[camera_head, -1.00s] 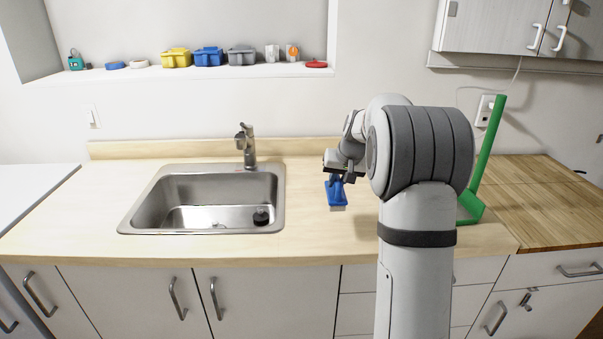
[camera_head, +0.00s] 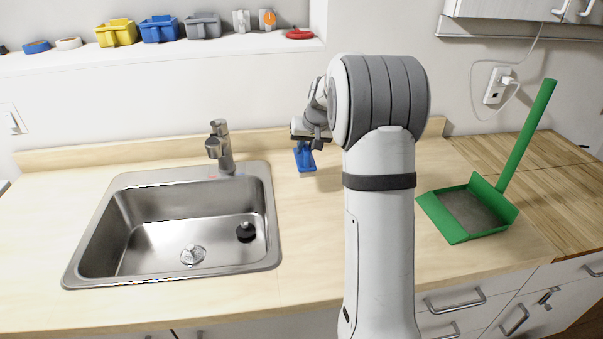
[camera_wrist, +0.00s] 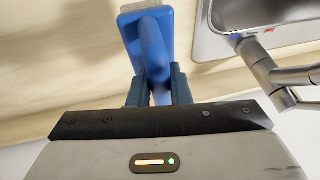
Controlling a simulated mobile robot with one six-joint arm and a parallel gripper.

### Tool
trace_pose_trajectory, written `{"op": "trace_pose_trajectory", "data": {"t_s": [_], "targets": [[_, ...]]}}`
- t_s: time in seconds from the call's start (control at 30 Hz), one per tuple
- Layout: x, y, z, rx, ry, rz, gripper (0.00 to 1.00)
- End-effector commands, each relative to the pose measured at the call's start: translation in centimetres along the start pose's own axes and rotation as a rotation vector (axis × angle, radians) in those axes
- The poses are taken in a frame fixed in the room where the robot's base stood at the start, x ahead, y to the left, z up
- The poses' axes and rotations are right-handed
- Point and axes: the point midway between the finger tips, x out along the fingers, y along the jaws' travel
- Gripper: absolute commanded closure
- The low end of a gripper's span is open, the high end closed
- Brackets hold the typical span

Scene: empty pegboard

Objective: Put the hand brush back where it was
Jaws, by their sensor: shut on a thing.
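The blue hand brush (camera_head: 305,159) is at the back of the counter, right of the sink, in the head view. My gripper (camera_head: 312,139) is shut on its handle. In the wrist view the brush (camera_wrist: 152,42) points away from my gripper (camera_wrist: 155,92), its handle between the two dark blue fingers and its wide head at the top edge. A pale bristle edge shows there. I cannot tell whether the brush touches the counter.
A steel sink (camera_head: 104,262) with a tap (camera_head: 221,150) lies left of the brush. A green dustpan (camera_head: 452,226) with an upright handle stands right of my arm. Several tubs and small items sit on the wall shelf (camera_head: 160,66). Counter between sink and arm is clear.

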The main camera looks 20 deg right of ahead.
Motion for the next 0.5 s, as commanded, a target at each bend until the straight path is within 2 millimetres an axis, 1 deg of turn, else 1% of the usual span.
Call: {"op": "trace_pose_trajectory", "data": {"t_s": [0.03,0.13,0.37,0.5], "targets": [[0.9,0.1,0.4,0.001,-0.005,-0.001,1.00],[2.5,0.4,1.1,0.000,-0.004,-0.001,1.00],[4.2,0.7,1.8,0.000,-0.002,-0.001,1.00],[6.0,1.1,2.6,0.001,-0.004,-0.001,1.00]]}}
